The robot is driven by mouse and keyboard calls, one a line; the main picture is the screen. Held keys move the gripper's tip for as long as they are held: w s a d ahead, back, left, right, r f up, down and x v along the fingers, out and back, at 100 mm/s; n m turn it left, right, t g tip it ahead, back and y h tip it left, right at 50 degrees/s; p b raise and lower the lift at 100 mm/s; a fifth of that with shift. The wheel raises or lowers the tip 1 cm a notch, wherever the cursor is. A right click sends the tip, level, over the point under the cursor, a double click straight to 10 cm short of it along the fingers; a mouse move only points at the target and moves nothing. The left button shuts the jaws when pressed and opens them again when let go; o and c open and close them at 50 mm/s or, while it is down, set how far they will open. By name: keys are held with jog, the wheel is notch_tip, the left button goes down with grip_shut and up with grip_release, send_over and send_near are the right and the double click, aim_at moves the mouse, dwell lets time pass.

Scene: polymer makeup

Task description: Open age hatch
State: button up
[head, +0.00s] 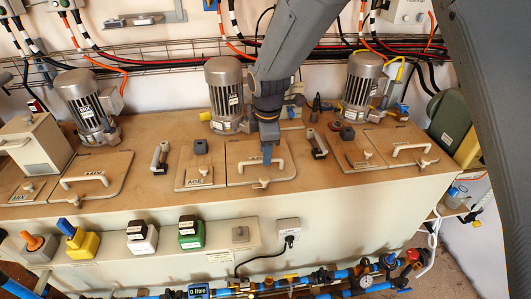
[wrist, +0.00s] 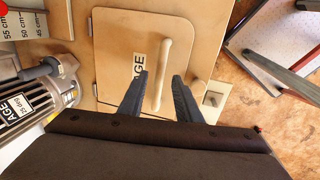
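The age hatch (head: 240,150) is a flat tan lid lying closed in the middle of the bench. In the wrist view the hatch (wrist: 120,40) carries the label AGE. Its pale bar handle (head: 281,168) also shows in the wrist view (wrist: 166,60). My gripper (head: 267,158) points down over the hatch at the handle. In the wrist view my gripper (wrist: 160,77) is open, with one dark finger on each side of the handle's lower part. I cannot tell whether a finger touches the handle.
A small latch knob (head: 264,182) sits at the hatch's front edge. A grey motor (head: 224,92) stands behind the hatch. The MIX hatch (head: 110,170) is at left and another handled hatch (head: 390,140) at right. A small AGE panel (head: 200,173) adjoins on the left.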

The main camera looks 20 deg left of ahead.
jog(key=shift+w+f, duration=0.15)
jog(key=shift+f, duration=0.8)
grip_shut()
